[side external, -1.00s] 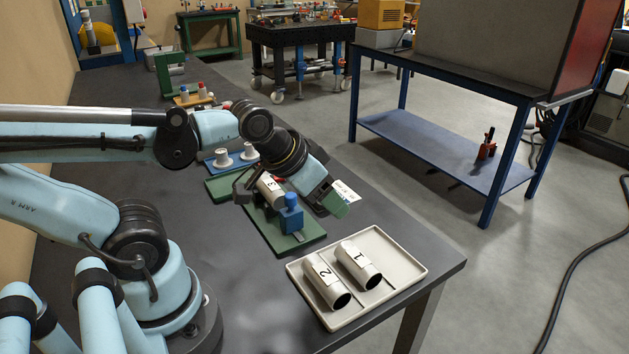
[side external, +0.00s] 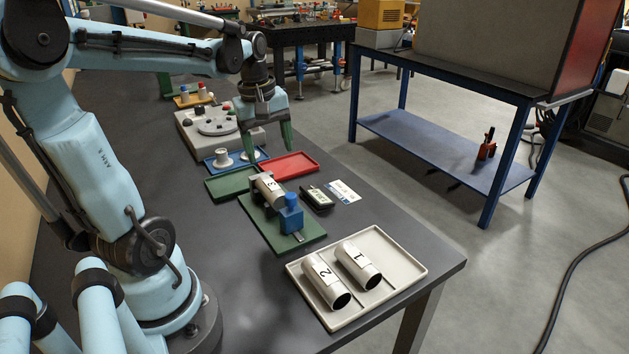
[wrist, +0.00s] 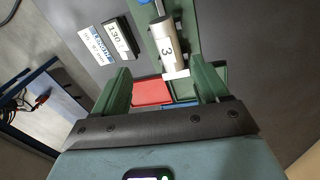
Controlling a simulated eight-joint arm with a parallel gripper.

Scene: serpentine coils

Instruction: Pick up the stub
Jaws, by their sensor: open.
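My gripper (side external: 269,151) is open and empty, its green fingers pointing down above the blue and red trays. In the wrist view its fingers (wrist: 160,67) stand wide apart. A pale cylinder marked 3 (side external: 269,190) lies clamped in a green fixture with a blue block (side external: 291,213). In the wrist view, cylinder 3 (wrist: 167,45) lies beyond the fingertips, with a small white piece (wrist: 176,73) at its near end. I cannot tell which piece is the stub.
A red tray (side external: 288,165) and green tray (side external: 230,184) lie near the blue one. A cream tray (side external: 416,274) holds cylinders 1 and 2. A dark meter (side external: 317,200) and a white card (side external: 343,191) lie right of the fixture. A grey device (side external: 216,128) stands behind.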

